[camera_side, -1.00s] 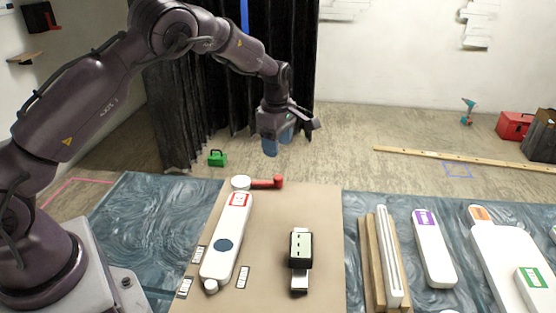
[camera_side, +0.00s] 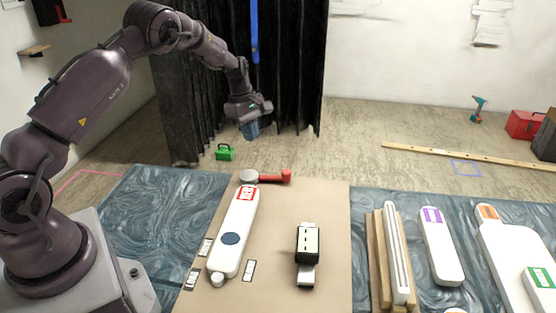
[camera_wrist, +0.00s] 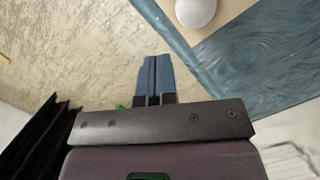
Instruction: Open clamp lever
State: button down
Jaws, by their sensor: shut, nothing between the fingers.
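The clamp lever (camera_side: 275,179) is a red bar with a red knob at its right end. It extends to the right from a round grey-white hub (camera_side: 249,177) at the far edge of the tan board. A white round part (camera_wrist: 196,10) at the top of the wrist view looks like that hub; the red bar does not show there. My gripper (camera_side: 251,130) has blue fingers and hangs above the floor beyond the board, apart from the lever. In the wrist view its fingers (camera_wrist: 154,72) are together and empty.
A long white device (camera_side: 234,232) and a black-and-white block (camera_side: 308,244) lie on the tan board (camera_side: 275,270). White pieces and wood strips (camera_side: 375,260) lie on the blue table at right. A green box (camera_side: 225,152) is on the floor near a black curtain (camera_side: 290,70).

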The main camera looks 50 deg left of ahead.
aim_at(265, 175)
jog(key=w+d+f+m+t+h, duration=0.1)
jog(key=f+m, duration=0.1)
jog(key=m, duration=0.6)
jog(key=w+d+f+m+t+h, duration=0.1)
jog(key=w+f+m, duration=0.1)
jog(key=m, duration=0.6)
jog(key=w+d+f+m+t+h, duration=0.1)
jog(key=f+m+h, duration=0.1)
jog(key=m, duration=0.6)
jog(key=shift+w+d+f, duration=0.15)
jog(key=shift+f, duration=0.6)
jog(key=shift+d+r, duration=0.2)
jog(key=shift+d, duration=0.9)
jog(key=shift+s+d, duration=0.3)
jog(key=shift+d, duration=0.5)
